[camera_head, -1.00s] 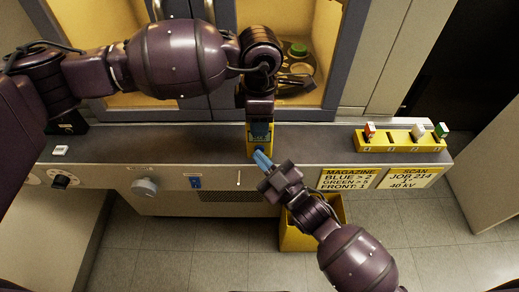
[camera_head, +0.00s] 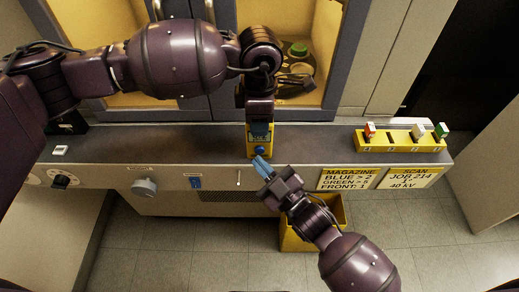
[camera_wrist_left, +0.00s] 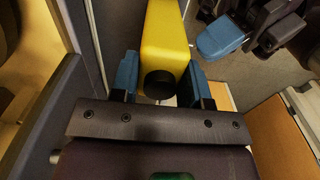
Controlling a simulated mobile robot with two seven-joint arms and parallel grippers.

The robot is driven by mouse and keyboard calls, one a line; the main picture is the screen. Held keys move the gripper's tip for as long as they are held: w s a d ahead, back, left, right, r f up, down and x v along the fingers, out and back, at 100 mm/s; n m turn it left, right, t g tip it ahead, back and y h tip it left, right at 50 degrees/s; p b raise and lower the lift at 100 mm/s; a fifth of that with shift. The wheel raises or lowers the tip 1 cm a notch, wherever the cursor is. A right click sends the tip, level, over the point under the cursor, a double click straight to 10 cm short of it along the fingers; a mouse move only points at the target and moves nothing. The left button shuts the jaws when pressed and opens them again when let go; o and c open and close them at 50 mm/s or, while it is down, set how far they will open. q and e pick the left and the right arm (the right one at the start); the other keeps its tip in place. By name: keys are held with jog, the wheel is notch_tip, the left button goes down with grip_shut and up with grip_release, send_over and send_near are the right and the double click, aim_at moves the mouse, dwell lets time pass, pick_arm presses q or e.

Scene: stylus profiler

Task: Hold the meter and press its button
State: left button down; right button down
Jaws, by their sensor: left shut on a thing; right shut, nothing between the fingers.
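My left gripper (camera_head: 260,131) is shut on the meter from above. In the left wrist view the blue fingers of my left gripper (camera_wrist_left: 160,80) are on both sides of the yellow meter body (camera_wrist_left: 166,35), which has a black round part at its end. My right gripper (camera_head: 261,164) is shut and empty, its blue fingertips just below the button with a small gap visible. It also shows in the left wrist view (camera_wrist_left: 218,38).
A yellow rack (camera_head: 400,147) with red, white and green pieces stands on the bench at right. A yellow bin (camera_head: 300,238) is on the floor below my right arm. Knobs and a blue switch (camera_head: 195,183) are on the front panel. A cabinet window is behind.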

pick_arm(q)
jog(key=shift+f, duration=0.2)
pick_arm(e)
jog(key=shift+s, duration=2.55)
pick_arm(q)
jog(key=c, duration=0.5)
grip_release()
jog(key=shift+r, duration=0.1)
jog(key=shift+r, duration=0.15)
notch_tip(320, 180, up, 12)
jog(key=shift+f, duration=0.1)
pick_arm(e)
jog(key=shift+w, duration=0.1)
